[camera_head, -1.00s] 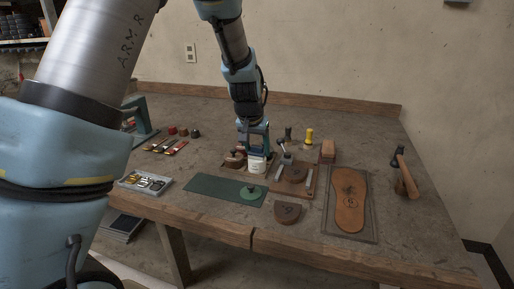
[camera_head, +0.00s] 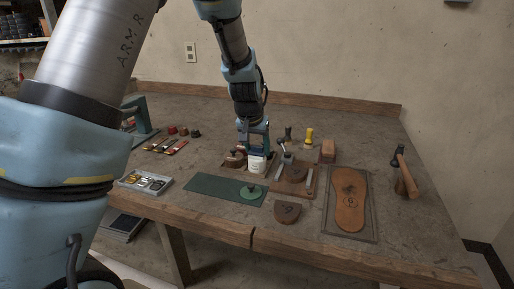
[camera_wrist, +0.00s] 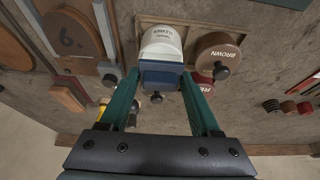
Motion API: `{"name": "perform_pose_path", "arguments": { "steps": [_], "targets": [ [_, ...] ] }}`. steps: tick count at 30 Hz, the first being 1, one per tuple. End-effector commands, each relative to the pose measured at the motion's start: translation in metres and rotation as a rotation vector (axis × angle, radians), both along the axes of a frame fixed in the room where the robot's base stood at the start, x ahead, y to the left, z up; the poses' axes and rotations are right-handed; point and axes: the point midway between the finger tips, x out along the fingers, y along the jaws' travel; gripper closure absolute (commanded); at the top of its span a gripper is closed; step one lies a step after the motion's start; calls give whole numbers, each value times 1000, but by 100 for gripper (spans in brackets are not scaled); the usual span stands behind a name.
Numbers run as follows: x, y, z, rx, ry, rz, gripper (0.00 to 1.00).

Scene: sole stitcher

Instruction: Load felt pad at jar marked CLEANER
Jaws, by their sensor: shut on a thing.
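The white jar (camera_head: 257,165) stands near the middle of the bench, just below my gripper. In the wrist view the CLEANER label shows upside down on this jar (camera_wrist: 162,40). My gripper (camera_head: 256,142) points down over the jar, its two green fingers (camera_wrist: 160,78) shut on a blue block (camera_wrist: 162,74), which I take to be the felt pad's holder. The block is right at the jar's near side in the wrist view and covers part of it. I cannot tell whether the pad touches the jar's mouth, as the block hides its underside.
A jar marked BROWN (camera_wrist: 218,58) stands close beside the white jar, with a partly hidden red one (camera_wrist: 203,84) near it. A green mat (camera_head: 215,187) with a round green piece (camera_head: 250,192) lies in front. A tan sole (camera_head: 350,200) lies to the right.

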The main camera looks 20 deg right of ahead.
Motion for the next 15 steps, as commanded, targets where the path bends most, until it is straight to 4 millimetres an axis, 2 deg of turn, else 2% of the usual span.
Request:
{"name": "perform_pose_path", "arguments": {
  "steps": [5,15],
  "targets": [
    [-1,1,2,3,3,0,81],
    [0,0,29,1,1,0,81]
  ]
}}
